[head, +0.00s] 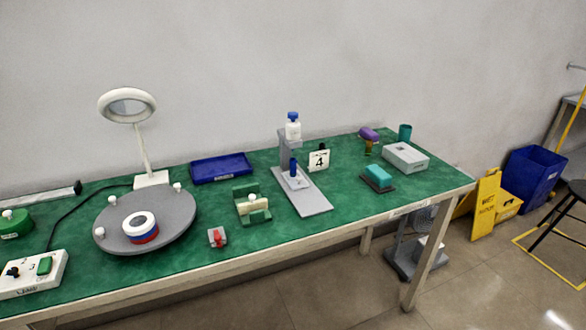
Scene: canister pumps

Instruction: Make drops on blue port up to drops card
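A small white card (319,161) bearing a black 4 and a line of tiny, unreadable text stands upright on the green-topped table, beside a grey stand (284,150). A white bottle (293,130) with a blue cap is at the top of this stand. A small blue upright piece (293,168) is lower down, on a light block above the stand's grey base plate (307,200); it may be the blue port. I cannot make out any drops. Neither of my grippers is in view.
A round grey turntable (175,212) with a ringed disc stands left, near a ring lamp (128,105). A blue tray (221,168), green fixture (252,204) and small red-and-grey part (217,237) are left of the stand. A teal sponge-like block (377,176) and grey box (405,157) are right.

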